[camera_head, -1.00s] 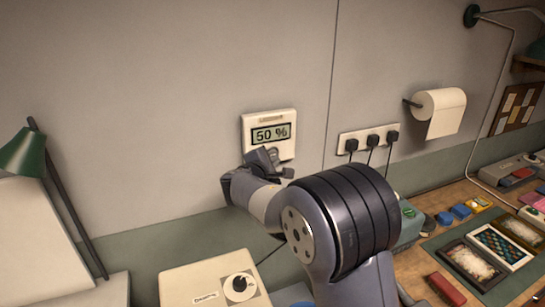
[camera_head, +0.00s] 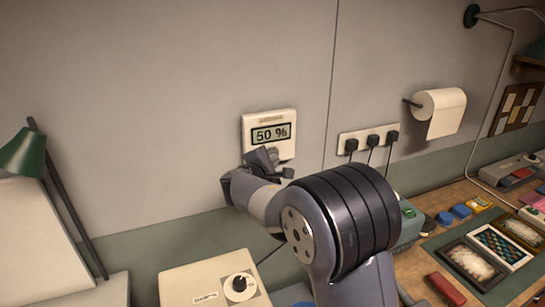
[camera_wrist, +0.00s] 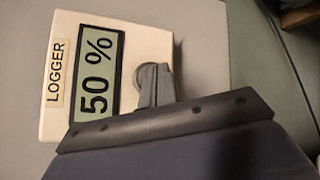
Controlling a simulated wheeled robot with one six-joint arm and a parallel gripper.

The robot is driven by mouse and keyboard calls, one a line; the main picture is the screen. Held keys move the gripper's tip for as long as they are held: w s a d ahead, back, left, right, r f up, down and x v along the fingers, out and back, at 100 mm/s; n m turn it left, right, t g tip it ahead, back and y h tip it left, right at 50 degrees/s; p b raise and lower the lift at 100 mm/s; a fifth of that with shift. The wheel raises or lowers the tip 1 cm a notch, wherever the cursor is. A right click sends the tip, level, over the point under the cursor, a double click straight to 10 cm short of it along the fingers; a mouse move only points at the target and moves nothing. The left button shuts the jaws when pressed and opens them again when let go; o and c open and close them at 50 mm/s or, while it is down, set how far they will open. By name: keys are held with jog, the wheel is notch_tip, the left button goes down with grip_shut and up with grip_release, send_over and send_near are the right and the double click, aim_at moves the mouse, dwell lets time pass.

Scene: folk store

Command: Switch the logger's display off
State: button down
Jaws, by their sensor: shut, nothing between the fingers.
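The logger (camera_head: 248,139) is a cream square box on the wall, and its display (camera_head: 271,134) is lit and reads "50 %". It also shows in the wrist view, turned sideways, with a "LOGGER" label (camera_wrist: 56,71) and the same reading on its display (camera_wrist: 96,85). My gripper (camera_head: 272,158) is shut and empty, in front of the logger's lower part. In the wrist view its fingertips (camera_wrist: 154,72) overlap a round grey button (camera_wrist: 139,76) beside the display, hiding most of it. I cannot tell whether they touch it.
A socket strip (camera_head: 363,139) with black plugs and a paper roll (camera_head: 440,104) are on the wall to the right. A green lamp (camera_head: 24,152) stands at left. A cream box with a dial (camera_head: 239,286) sits below. The wall around the logger is clear.

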jog(key=shift+w, duration=0.1)
dwell(0.3)
jog(key=shift+w+a, duration=0.15)
jog(key=shift+w, duration=0.15)
jog(key=shift+s+f+b, duration=0.1)
jog(key=shift+s+b, duration=0.05)
jog(key=shift+b, duration=0.25)
jog(key=shift+s, duration=0.25)
jog(key=s+d+b, duration=0.2)
jog(key=s+b, duration=0.2)
jog(key=s, duration=0.1)
jog(key=shift+s+d, duration=0.3)
jog(key=shift+w, duration=0.1)
dwell(0.3)
